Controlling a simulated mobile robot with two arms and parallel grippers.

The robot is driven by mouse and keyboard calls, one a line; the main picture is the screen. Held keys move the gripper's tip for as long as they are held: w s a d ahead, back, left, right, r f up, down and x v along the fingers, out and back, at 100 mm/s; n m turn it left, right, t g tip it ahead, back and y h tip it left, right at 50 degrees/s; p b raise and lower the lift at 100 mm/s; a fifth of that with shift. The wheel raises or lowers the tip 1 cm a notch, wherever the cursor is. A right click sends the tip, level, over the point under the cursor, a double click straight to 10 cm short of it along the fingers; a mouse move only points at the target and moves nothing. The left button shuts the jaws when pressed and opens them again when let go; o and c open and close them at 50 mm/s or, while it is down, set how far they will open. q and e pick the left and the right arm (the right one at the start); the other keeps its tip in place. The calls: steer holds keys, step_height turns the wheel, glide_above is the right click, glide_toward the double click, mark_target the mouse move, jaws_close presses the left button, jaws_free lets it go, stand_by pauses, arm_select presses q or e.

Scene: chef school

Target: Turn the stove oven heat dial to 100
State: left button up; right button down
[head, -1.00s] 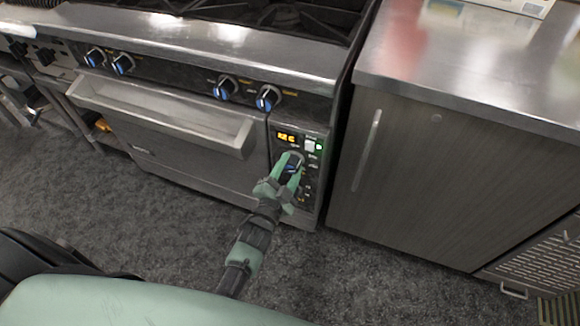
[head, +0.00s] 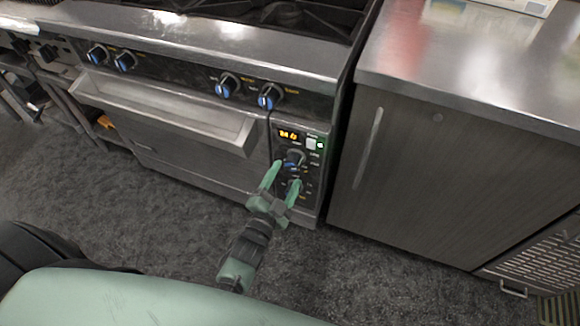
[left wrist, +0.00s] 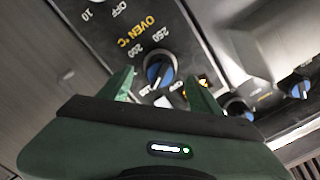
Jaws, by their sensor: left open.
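The oven heat dial (head: 294,158) is a round black knob with a blue grip, on the control panel right of the oven door. In the left wrist view the dial (left wrist: 158,70) sits under the "OVEN °C" label, with 200 and 250 printed around it. My left gripper (head: 283,177) is open and empty, just in front of and below the dial. In the left wrist view its fingers (left wrist: 160,84) lie either side of the dial, apparently clear of it. My right gripper is out of view.
Several blue-and-black burner knobs (head: 227,86) line the stove front above the oven door handle (head: 165,117). A wooden cabinet (head: 430,180) with a steel top stands to the right. The grey floor (head: 400,285) in front is clear.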

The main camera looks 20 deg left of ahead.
arm_select(q)
steer(key=shift+s, duration=1.55)
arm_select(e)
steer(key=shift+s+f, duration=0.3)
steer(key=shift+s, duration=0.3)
